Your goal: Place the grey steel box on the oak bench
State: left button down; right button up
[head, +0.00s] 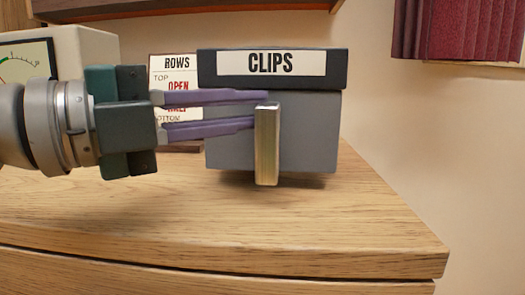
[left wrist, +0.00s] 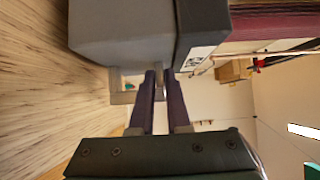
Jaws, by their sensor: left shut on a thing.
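The grey steel box (head: 222,150) has a dark lid with a "CLIPS" label and a pale metal handle (head: 267,150) on its front. It is upright over the oak bench (head: 300,230), near its right end. A shadow lies under it; I cannot tell whether its base touches the wood. My left gripper (head: 262,108) comes in from the left and is shut on the box's handle. In the left wrist view the box (left wrist: 120,35) fills the top, with the fingers (left wrist: 160,82) at its handle. My right gripper is not in view.
A "ROWS" sign (head: 172,68) stands behind the box's left side. A cream meter (head: 85,50) is at the far left. The bench front is clear, and its right edge is close to the box. A dark red thing (head: 455,30) hangs upper right.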

pick_arm(q)
notch_tip(320, 180, down, 2)
jog(key=shift+f+b, duration=0.1)
jog(key=shift+b, duration=0.25)
jog(key=shift+r, duration=0.2)
jog(key=shift+f, duration=0.1)
jog(key=c, duration=1.3)
grip_release()
jog(key=shift+f, duration=0.2)
jog(key=shift+c, duration=0.2)
jog(key=o, duration=0.5)
jog(key=shift+c, duration=0.2)
jog(key=shift+r, duration=0.1)
